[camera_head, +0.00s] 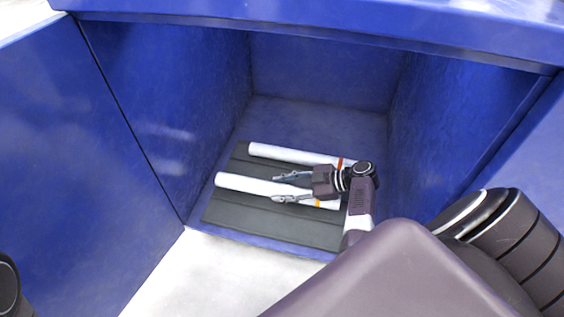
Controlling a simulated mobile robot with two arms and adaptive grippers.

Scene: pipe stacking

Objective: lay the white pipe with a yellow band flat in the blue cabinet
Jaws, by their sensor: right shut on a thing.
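The blue cabinet (325,65) stands open in front of me. The white pipe with a yellow band (250,184) lies low in it, along the front of the dark ribbed floor piece; its band shows near the right end. My right gripper (281,188) reaches in from the right and is shut on this pipe, with a finger on each side of it. The gripper hides part of the pipe's right half. I cannot tell whether the pipe fully touches the floor piece. My left gripper is not in view.
A second white pipe (285,154), with an orange-red band, lies behind, roughly parallel. The dark ribbed floor piece (262,220) has bare room in front. Cabinet side walls stand left and right, and a blue top edge (330,22) overhangs the opening.

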